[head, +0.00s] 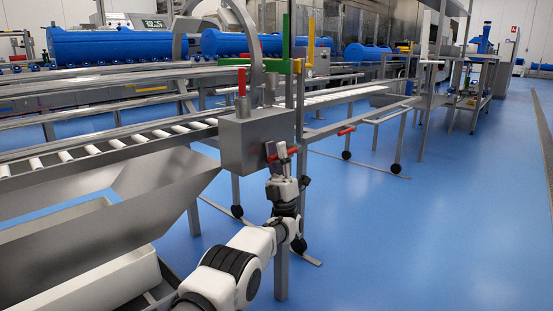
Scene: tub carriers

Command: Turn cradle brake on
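A grey metal box (244,146) stands on a post beside the roller conveyor. An upright red-handled lever (241,80) rises from the box's top left. A small red handle (292,151) sits at the lower right of the box's front. My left gripper (277,152) points up right at this small handle, with its fingertips overlapping it in the picture. I cannot tell whether the fingers are closed around it. No part shown is labelled as the cradle brake. My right gripper is not in view.
A sloped steel chute (120,225) and a white tub (100,285) lie at the left, close to my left arm. Another red handle (346,131) is on the frame behind. Blue cylinders (110,45) lie on the rear line. The blue floor at right (450,220) is clear.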

